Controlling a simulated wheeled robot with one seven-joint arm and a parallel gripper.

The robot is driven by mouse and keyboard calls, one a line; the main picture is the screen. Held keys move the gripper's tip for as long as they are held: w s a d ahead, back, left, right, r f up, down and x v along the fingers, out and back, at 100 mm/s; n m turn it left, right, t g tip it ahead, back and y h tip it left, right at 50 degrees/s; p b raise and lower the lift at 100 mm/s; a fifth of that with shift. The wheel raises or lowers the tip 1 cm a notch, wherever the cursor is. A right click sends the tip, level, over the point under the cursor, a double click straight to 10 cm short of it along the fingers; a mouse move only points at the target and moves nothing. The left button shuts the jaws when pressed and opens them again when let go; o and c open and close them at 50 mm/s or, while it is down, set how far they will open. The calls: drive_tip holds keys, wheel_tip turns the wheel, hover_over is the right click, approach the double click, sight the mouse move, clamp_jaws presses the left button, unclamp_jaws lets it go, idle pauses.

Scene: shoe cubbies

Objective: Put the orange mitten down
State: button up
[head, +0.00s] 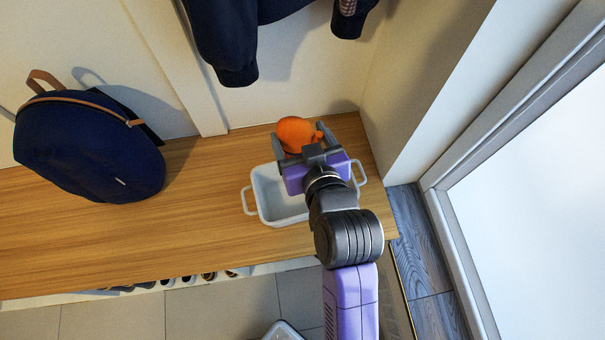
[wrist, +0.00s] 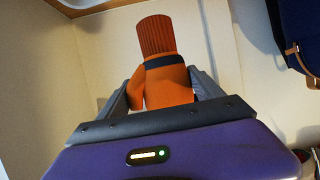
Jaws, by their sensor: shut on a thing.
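The orange mitten (head: 295,133) is in my gripper (head: 304,143), over the right part of the wooden bench in the head view. In the wrist view the mitten (wrist: 168,84) stands out between the two grey fingers (wrist: 165,86), its ribbed cuff pointing away from my gripper and a dark band across it. My gripper is shut on it. A white bin with two handles (head: 277,205) is on the bench just below the mitten in the head view, partly hidden by my gripper and arm. The height of the mitten above the bench is hard to tell.
A dark blue backpack (head: 88,146) stands on the left of the wooden bench (head: 205,235). A dark jacket (head: 232,45) hangs on the wall above. A wall closes the right side. The bench between backpack and bin is clear. Several shoes (head: 188,280) show below.

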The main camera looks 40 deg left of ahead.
wheel_tip(320, 180, down, 17)
drive_tip(key=b, duration=0.5)
drive_tip(key=shift+f, duration=0.1)
drive_tip(key=shift+f, duration=0.15)
drive_tip(key=o, duration=1.4)
drive_tip(key=shift+c, duration=0.2)
drive_tip(key=shift+r, duration=0.25)
drive_tip(key=p+v, duration=0.2)
drive_tip(key=v, duration=1)
